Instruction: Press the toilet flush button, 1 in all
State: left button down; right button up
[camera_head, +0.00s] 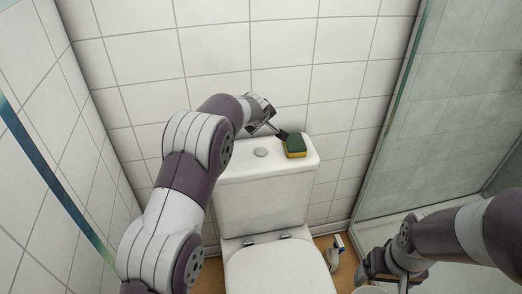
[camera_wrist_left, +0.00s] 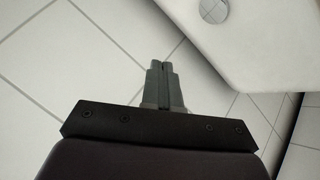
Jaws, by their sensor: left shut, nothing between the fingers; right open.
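The round flush button (camera_head: 261,152) sits on the white lid of the toilet cistern (camera_head: 262,205). It also shows in the left wrist view (camera_wrist_left: 214,10), at the top right, beyond the fingertips. My left gripper (camera_head: 282,133) is above the back of the cistern, to the right of the button in the head view and apart from it. Its fingers are shut and empty in the left wrist view (camera_wrist_left: 167,68). My right gripper (camera_head: 395,282) is low at the bottom right, far from the button, open; its fingertips are hard to make out.
A green and yellow sponge (camera_head: 295,147) lies on the cistern's right end, close to my left fingertips. The closed toilet lid (camera_head: 278,270) is below. A small grey-white object (camera_head: 334,255) stands on the floor. Tiled walls and a glass shower panel (camera_head: 400,110) bound the space.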

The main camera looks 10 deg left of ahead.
pick_arm(q)
jog(key=b, duration=0.6)
send_over(261, 150)
jog(key=s, duration=0.2)
jog(key=f, duration=0.8)
jog(key=shift+w+f, duration=0.1)
jog(key=shift+w, duration=0.15)
jog(key=shift+f+b, duration=0.3)
jog(key=shift+b, duration=0.15)
dwell(0.5)
jog(key=shift+f+b, duration=0.5)
jog(key=shift+b, duration=0.2)
jog(key=shift+f+b, duration=0.25)
jog(key=shift+b, duration=0.15)
jog(key=shift+s+f+b, duration=0.15)
jog(key=shift+f+b, duration=0.4)
jog(key=shift+f, duration=0.05)
dwell(1.1)
jog(key=shift+r, duration=0.1)
